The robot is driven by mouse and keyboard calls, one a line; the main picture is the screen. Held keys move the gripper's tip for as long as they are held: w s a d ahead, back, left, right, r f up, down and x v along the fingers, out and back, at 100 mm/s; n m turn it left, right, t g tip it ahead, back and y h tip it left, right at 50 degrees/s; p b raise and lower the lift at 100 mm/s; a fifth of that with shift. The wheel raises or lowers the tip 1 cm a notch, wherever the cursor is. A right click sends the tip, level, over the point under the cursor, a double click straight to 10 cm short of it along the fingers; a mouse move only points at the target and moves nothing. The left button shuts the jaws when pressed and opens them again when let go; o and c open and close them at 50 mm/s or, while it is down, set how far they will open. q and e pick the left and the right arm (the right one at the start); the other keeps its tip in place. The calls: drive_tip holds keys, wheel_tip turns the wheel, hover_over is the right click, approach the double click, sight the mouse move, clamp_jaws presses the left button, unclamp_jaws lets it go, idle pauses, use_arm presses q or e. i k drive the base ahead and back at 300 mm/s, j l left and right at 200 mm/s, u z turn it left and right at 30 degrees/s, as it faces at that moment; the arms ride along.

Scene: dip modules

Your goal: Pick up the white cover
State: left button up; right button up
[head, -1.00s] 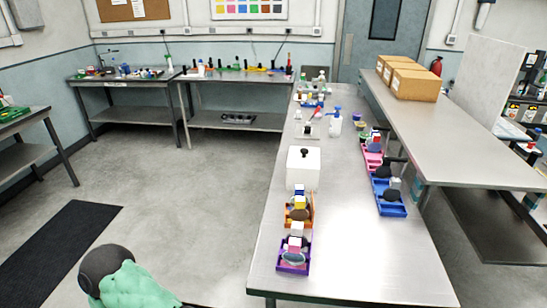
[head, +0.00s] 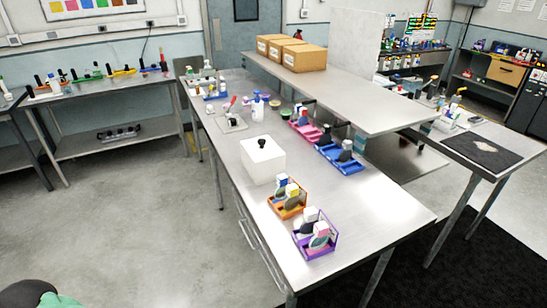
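The white cover (head: 264,160) is a white box shape with a small black knob on top. It stands upright on the long metal table (head: 397,203), near the table's left edge in the head view. What is under or inside it is hidden. Neither of my grippers shows in the head view. Only a green and dark rounded part shows at the bottom left corner, apart from the table.
An orange tray (head: 276,205) and a purple tray (head: 300,247) with small items stand in front of the cover. Blue (head: 350,169) and pink (head: 316,138) trays stand to its right. Cardboard boxes (head: 303,58) sit on a raised shelf. The table's front right is clear.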

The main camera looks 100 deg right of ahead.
sight(262, 158)
drive_tip(key=i+l+z, duration=0.15)
drive_tip(key=z, duration=0.35)
drive_tip(key=i+z, duration=0.25)
drive_tip(key=z, duration=0.25)
drive_tip(key=i+z, duration=0.25)
drive_tip(key=z, duration=0.2)
drive_tip(key=i+j+z, duration=0.1)
drive_tip(key=z, duration=0.4)
drive_tip(key=i+l+z, duration=0.25)
drive_tip(key=i+z, duration=0.25)
drive_tip(key=i, duration=0.15)
drive_tip(key=i+z, duration=0.45)
drive_tip(key=i, duration=0.2)
